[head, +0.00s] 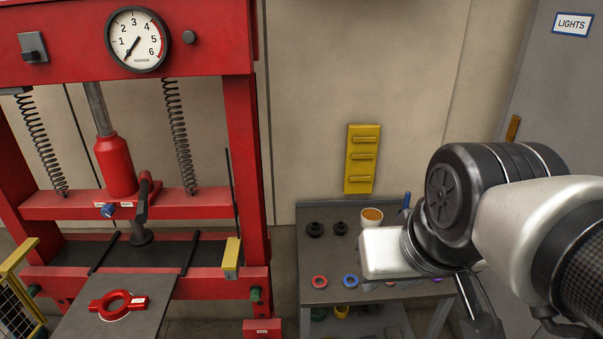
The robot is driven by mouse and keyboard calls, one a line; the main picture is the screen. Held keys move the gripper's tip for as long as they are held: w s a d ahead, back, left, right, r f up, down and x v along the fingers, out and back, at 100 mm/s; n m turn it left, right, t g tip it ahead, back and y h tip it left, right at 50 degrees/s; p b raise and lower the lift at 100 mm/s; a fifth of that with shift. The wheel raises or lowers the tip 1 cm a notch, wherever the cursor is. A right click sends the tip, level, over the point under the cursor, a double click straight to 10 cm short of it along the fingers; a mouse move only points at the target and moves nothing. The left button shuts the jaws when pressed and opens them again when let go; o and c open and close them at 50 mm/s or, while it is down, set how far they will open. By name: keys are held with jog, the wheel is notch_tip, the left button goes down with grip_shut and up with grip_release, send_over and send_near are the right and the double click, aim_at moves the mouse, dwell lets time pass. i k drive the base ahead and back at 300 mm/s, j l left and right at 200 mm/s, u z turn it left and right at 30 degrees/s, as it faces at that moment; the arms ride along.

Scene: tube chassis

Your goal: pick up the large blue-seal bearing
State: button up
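A ring-shaped bearing with a blue seal (350,281) lies flat near the front edge of the grey bench (311,257). It is the only blue-sealed ring I can make out, and I cannot judge its size class. A red-sealed bearing (319,282) lies just to its left. My arm reaches in from the right over the bench, with its white and black end parts above and to the right of the blue-sealed bearing. They hide part of the bench and of the ring row. My gripper's fingertips cannot be made out clearly, nor can anything held in them.
A cup with orange-brown contents (371,217) and two dark round parts (315,229) stand at the bench's back. A lower shelf (370,324) holds more parts. A red press (243,140) stands left, with a red ring-shaped tool (118,302) on a plate before it.

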aim_at(352, 286)
jog(key=u, duration=1.6)
jog(key=j+z, duration=0.1)
jog(key=z, duration=1.65)
jog(key=i+l+z, duration=0.1)
jog(key=i+z, duration=0.2)
jog(key=z, duration=0.15)
jog(key=i+z, duration=0.3)
jog(key=z, duration=0.15)
